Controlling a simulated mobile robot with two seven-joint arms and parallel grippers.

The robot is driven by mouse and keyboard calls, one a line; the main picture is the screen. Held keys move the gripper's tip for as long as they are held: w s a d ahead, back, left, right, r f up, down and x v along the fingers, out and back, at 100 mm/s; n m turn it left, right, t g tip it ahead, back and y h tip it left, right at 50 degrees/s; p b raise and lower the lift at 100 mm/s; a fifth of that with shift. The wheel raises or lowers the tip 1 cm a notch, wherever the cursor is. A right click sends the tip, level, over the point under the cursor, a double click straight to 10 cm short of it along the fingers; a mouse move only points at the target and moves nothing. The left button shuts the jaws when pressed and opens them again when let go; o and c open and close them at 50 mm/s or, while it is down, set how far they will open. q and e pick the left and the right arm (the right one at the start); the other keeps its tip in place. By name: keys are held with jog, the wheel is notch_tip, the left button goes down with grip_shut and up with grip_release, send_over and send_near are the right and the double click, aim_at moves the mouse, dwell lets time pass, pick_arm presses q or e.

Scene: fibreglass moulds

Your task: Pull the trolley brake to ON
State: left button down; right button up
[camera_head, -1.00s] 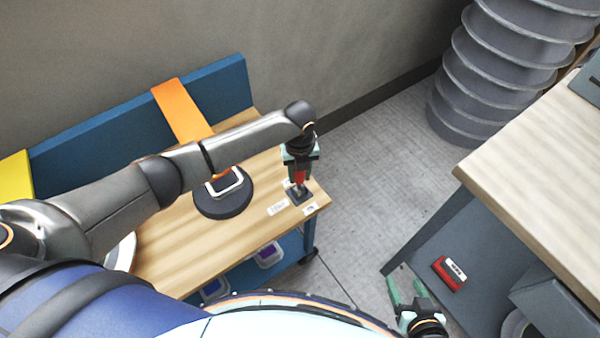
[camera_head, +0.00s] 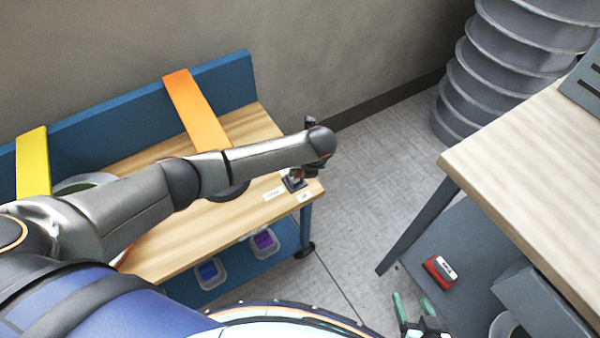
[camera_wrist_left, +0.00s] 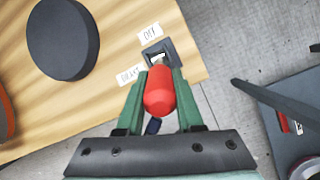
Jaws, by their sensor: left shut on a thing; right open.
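The trolley (camera_head: 180,240) has a wooden top and a blue frame. Its brake lever has a red grip (camera_wrist_left: 159,92) rising from a dark slotted base (camera_head: 295,182) near the top's right corner. My left gripper (camera_wrist_left: 161,82) is shut on the red grip, with a green finger on each side. In the head view my wrist hides most of this gripper and the lever. Two white labels lie beside the base (camera_wrist_left: 160,52); one (camera_wrist_left: 150,33) seems to read OFF, the other (camera_wrist_left: 130,74) is unclear. My right gripper (camera_head: 412,300) is open and empty at the bottom edge.
A dark round object (camera_wrist_left: 63,38) sits near the brake. Tubs (camera_head: 264,243) are on the lower shelf. A workbench (camera_head: 530,160) stands right; grey floor lies between.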

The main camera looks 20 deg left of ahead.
pick_arm(q)
jog(key=shift+s+d+f+t+y, duration=0.1)
jog(key=shift+s+d+t+y, duration=0.2)
jog(key=shift+d+t+y, duration=0.25)
jog(key=shift+s+d+f+y, duration=0.2)
jog(key=shift+f+y, duration=0.05)
jog(key=shift+y, duration=0.1)
jog(key=shift+s+d+f+t+y, duration=0.3)
jog(key=shift+f+t+y, duration=0.15)
jog(key=shift+t+y, duration=0.2)
jog(key=shift+s+d+f+t+y+b, duration=0.25)
jog(key=shift+f+t+y+b, duration=0.1)
jog(key=shift+t+y+b, duration=0.15)
jog(key=shift+s+d+f+t+y+b, duration=0.1)
jog(key=shift+d+f+t+y+b, duration=0.15)
jog(key=shift+f+t+y+b, duration=0.25)
pick_arm(e)
jog(key=shift+s+f, duration=0.4)
jog(key=shift+f, duration=0.45)
pick_arm(q)
jog(key=shift+r, duration=0.1)
jog(key=c, duration=0.5)
grip_release()
jog(key=shift+c, duration=0.2)
jog(key=shift+s, duration=0.1)
pick_arm(e)
jog(key=shift+r, duration=0.1)
